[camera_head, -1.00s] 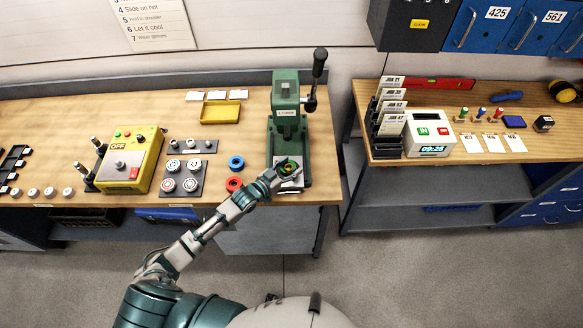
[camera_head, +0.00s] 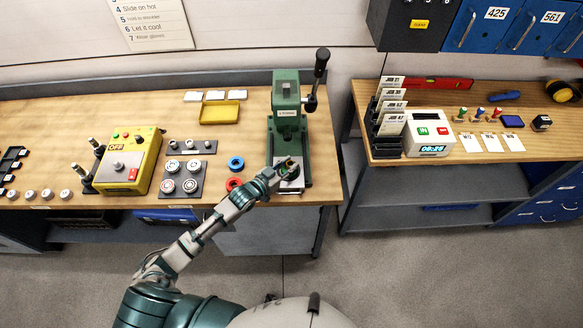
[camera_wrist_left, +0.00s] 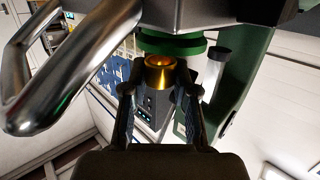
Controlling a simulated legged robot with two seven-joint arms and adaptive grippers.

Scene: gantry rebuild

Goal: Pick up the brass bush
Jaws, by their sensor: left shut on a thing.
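The brass bush (camera_wrist_left: 160,76) is a short gold cylinder with a flange and an open top. In the left wrist view it sits between the fingertips of my left gripper (camera_wrist_left: 158,92), which is shut on it. A green ring (camera_wrist_left: 172,44) shows close behind the bush; I cannot tell whether they touch. In the head view my left gripper (camera_head: 287,168) is over the front plate of the green press (camera_head: 287,115) and hides most of the bush. My right gripper is not in view.
The press has a black-knobbed lever (camera_head: 319,68) at its right. Left of it lie a blue ring (camera_head: 236,163), a red ring (camera_head: 234,184) and a yellow tray (camera_head: 220,112). A yellow control box (camera_head: 128,160) stands further left. A gap separates this bench from the right one.

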